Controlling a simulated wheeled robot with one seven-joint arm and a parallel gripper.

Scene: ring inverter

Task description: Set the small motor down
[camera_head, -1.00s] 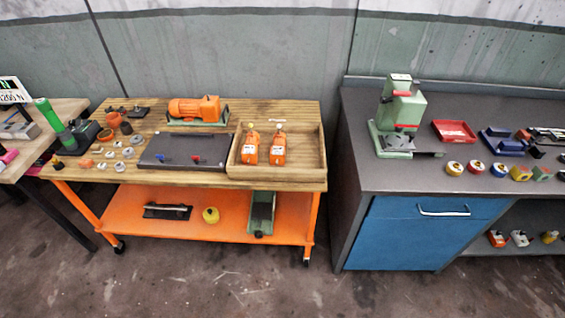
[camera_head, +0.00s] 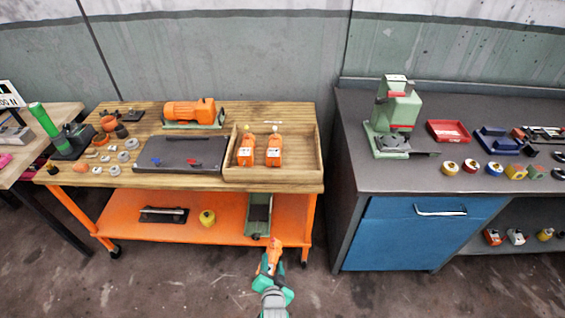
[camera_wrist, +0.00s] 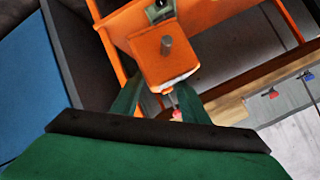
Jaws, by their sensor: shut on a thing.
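The small motor is an orange block with a grey shaft, seen close in the wrist view (camera_wrist: 160,62). In the head view the orange motor (camera_head: 273,250) shows at the end of my arm, in front of the cart's lower right. My gripper (camera_head: 271,268) is shut on it, with the green fingers on either side in the wrist view (camera_wrist: 158,97). Two similar orange motors (camera_head: 245,152) (camera_head: 274,152) stand in the wooden tray (camera_head: 304,178) on the cart top. The held motor is off every surface.
The orange-legged cart (camera_head: 140,204) bears a dark plate (camera_head: 180,165), a large orange motor (camera_head: 188,112) and several rings. Its lower shelf holds a green-grey thing (camera_head: 258,215) and a yellow one (camera_head: 207,217). The grey bench (camera_head: 385,178) with a blue drawer stands to the right.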

